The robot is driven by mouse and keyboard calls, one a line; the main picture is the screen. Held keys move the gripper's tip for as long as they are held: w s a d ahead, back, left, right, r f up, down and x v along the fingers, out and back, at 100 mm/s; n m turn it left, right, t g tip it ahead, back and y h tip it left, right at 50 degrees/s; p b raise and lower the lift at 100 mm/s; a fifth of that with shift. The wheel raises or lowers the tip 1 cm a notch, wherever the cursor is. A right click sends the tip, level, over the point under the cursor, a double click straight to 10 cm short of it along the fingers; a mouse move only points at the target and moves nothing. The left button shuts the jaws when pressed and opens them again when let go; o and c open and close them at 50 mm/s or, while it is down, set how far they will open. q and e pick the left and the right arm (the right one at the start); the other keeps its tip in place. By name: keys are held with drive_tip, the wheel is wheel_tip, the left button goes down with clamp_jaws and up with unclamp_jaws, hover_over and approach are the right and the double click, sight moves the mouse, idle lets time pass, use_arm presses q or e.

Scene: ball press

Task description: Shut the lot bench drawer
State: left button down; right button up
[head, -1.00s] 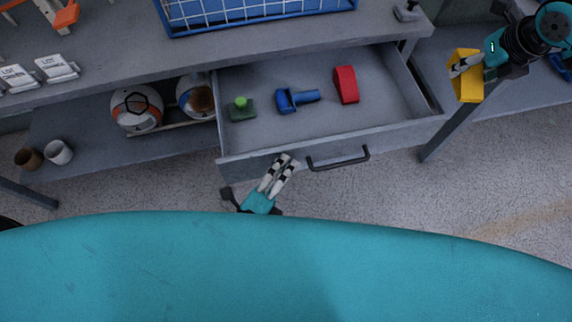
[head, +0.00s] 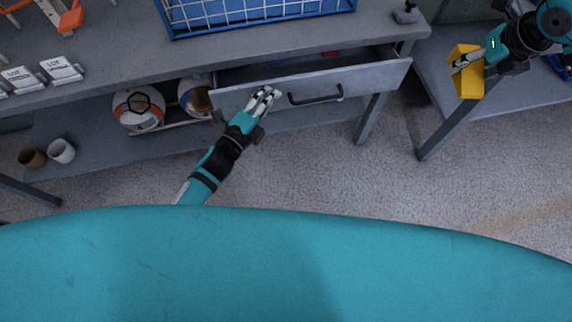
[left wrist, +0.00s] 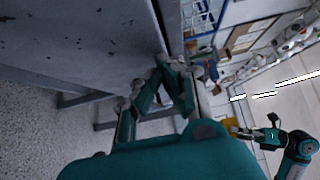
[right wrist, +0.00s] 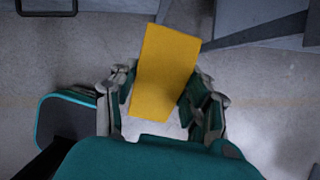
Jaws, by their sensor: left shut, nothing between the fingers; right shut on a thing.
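The lot bench drawer (head: 365,83) is a grey drawer under the bench top, still open by a small gap, with a dark handle (head: 316,97) on its front. A bit of a red thing (head: 330,53) shows inside; the rest of the contents are hidden under the bench top. My left gripper (head: 264,97) is shut and empty, its fingertips at the left part of the drawer front. In the left wrist view the drawer front (left wrist: 85,35) fills the upper left. My right gripper (head: 463,66) is shut on a yellow block (head: 468,84), held away to the right; the yellow block also fills the right wrist view (right wrist: 165,75).
A blue wire basket (head: 255,15) and white lot cards (head: 62,70) stand on the bench top (head: 120,62). Balls (head: 138,109) and two cups (head: 61,151) are on the lower shelf. Another grey table (head: 520,95) is at right. The floor before the drawer is clear.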

use_arm(q)
drive_tip(key=shift+w+a, duration=0.25)
drive_tip(key=shift+w, duration=0.55)
drive_tip(key=shift+w+a, duration=0.25)
drive_tip(key=shift+w, duration=0.55)
use_arm(e)
drive_tip(key=shift+f, duration=0.15)
use_arm(q)
drive_tip(key=shift+s, duration=0.1)
